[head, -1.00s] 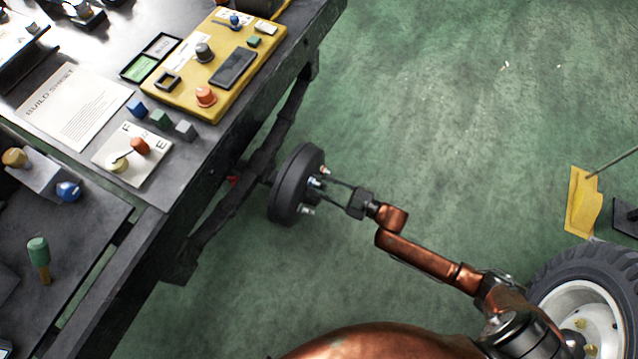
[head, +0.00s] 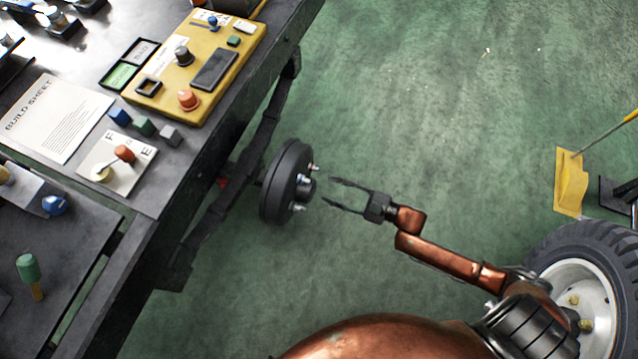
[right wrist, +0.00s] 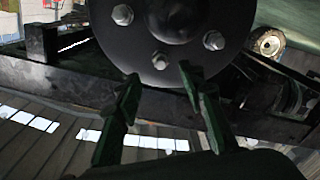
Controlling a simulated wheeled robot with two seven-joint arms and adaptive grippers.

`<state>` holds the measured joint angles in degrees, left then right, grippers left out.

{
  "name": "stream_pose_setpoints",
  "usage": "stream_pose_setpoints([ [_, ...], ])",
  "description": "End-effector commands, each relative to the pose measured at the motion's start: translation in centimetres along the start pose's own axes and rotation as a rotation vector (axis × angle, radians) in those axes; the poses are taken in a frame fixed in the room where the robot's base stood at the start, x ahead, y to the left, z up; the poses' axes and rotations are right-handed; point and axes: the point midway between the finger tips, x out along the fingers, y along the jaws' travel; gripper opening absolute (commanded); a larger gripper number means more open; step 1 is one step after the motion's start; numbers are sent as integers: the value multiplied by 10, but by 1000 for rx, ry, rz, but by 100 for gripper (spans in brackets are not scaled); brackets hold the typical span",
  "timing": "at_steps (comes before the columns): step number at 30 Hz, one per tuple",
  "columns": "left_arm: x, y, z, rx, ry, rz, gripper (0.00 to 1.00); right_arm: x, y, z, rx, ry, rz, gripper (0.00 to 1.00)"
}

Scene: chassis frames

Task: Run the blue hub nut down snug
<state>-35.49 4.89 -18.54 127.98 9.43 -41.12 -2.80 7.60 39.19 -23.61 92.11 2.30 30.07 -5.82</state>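The dark wheel hub (head: 277,182) stands on edge beside the bench, with several pale studs or nuts on its face. A small bluish-silver piece (head: 303,180) shows near the hub centre; I cannot tell surely that it is the blue nut. In the right wrist view the hub face (right wrist: 150,38) fills the top, with silver bolt heads around it and no clear blue. My right gripper (head: 329,191) is open and empty, pointing at the hub with a small gap. In the right wrist view its fingers (right wrist: 158,76) stand apart below the hub face. My left gripper is out of view.

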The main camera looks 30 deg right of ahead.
Motion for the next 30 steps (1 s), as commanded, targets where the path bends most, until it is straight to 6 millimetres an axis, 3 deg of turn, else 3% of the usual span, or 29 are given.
stream_pose_setpoints([
  [7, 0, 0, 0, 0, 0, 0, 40, -29, 0, 0, 0, 0, 0, 37],
  [26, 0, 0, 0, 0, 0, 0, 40, -32, 0, 0, 0, 1, 0, 37],
  [30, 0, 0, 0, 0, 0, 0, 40, -38, -17, 7, 49, -49, 13, 37],
])
